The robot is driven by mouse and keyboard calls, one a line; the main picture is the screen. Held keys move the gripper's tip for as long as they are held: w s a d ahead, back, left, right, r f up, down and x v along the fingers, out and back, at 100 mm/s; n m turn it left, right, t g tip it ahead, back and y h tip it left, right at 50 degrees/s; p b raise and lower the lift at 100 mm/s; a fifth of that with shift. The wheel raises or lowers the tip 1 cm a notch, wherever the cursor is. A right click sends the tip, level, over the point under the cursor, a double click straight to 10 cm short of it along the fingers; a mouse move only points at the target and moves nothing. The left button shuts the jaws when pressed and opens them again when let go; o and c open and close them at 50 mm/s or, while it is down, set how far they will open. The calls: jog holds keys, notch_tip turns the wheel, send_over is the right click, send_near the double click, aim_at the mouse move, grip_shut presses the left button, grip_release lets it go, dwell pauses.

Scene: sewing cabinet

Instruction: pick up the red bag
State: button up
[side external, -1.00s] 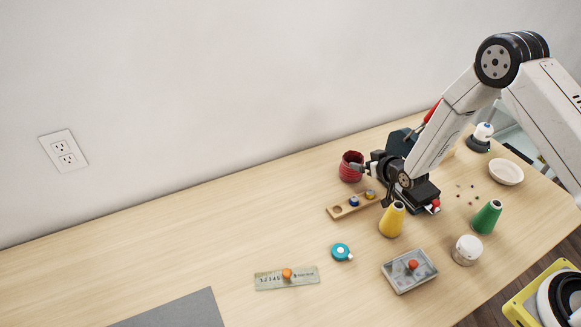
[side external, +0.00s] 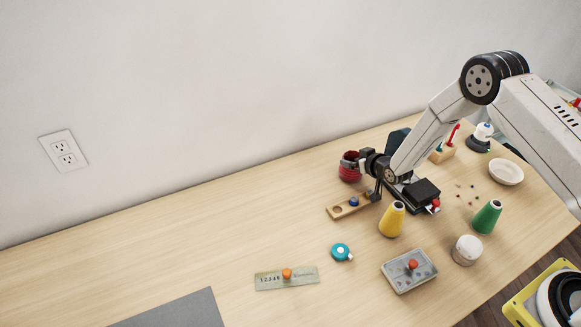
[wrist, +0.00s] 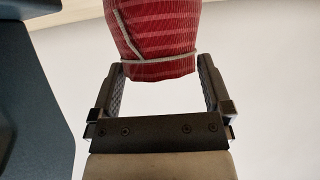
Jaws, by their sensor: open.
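The red bag (side external: 347,172) stands on the table near the wall, dark red with pale stripes in the side view. In the wrist view the red bag (wrist: 160,40) shows fine stripes and a light cord around it, and its near end lies at the mouth of the jaws. My gripper (side external: 357,163) is at the bag from the right in the side view, partly covering it. In the wrist view my gripper (wrist: 160,75) is open, with one finger on each side of the bag's near end and light gaps beside it.
A yellow cone (side external: 393,219), a green cone (side external: 487,217) and a clear box (side external: 409,270) stand nearer the front. The table's left part is mostly clear.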

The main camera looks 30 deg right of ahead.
jog(key=c, duration=1.3)
jog(key=shift+r, duration=0.25)
jog(key=w+r+v, duration=0.1)
jog(key=r+v, duration=0.1)
jog(key=v, duration=0.7)
jog(key=w+r+v, duration=0.1)
jog(key=v, duration=0.8)
jog(key=shift+a+r, duration=0.3)
jog(key=shift+r, duration=0.15)
jog(key=shift+s, duration=0.15)
